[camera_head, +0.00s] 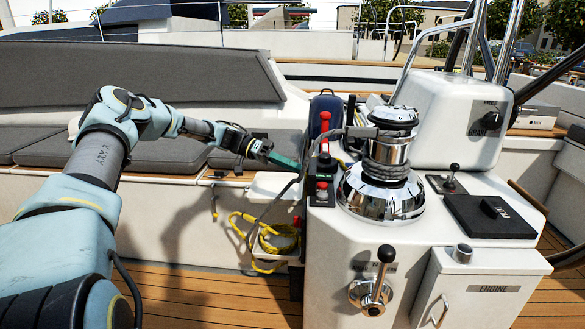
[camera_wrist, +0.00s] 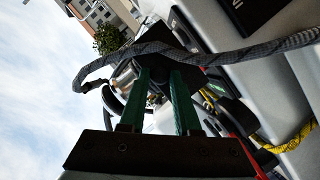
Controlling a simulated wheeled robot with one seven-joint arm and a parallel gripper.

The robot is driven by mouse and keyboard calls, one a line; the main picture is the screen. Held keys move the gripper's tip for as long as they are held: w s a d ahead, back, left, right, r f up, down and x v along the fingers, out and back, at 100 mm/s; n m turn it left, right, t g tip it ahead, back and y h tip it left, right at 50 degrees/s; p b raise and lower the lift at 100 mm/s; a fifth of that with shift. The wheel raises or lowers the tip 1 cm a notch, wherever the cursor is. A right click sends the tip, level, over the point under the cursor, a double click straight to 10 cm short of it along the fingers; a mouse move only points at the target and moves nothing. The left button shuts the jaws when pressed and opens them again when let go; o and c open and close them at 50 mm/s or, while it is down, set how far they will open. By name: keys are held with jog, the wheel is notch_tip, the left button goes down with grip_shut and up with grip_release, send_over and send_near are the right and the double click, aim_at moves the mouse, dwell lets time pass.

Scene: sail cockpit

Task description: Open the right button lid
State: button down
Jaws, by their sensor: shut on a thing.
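My gripper (camera_head: 292,164), with green fingers, reaches in from the left at the left edge of the white console. In the wrist view the two fingers (camera_wrist: 160,78) are a little apart, with their tips at a dark, square-edged piece (camera_wrist: 165,52) that looks like a button lid. A black button panel (camera_head: 322,196) with red buttons (camera_head: 321,185) stands upright on the console's left edge, just right of the fingertips. A dark flap (camera_head: 327,160) shows above the buttons. I cannot tell clearly which lid is the right one or how far it is raised.
A chrome winch (camera_head: 383,190) wrapped with grey rope stands right of the panel. A grey rope (camera_wrist: 230,55) crosses close by the fingers in the wrist view. A yellow rope (camera_head: 268,240) hangs below. Grey seat cushions (camera_head: 165,155) lie behind my arm.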

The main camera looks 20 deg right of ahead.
jog(key=c, duration=0.6)
grip_release()
jog(key=b+v, duration=0.1)
jog(key=v, duration=0.9)
jog(key=shift+w+a+b, duration=0.25)
jog(key=shift+w+b, duration=0.05)
jog(key=shift+b, duration=0.1)
jog(key=shift+r, duration=0.1)
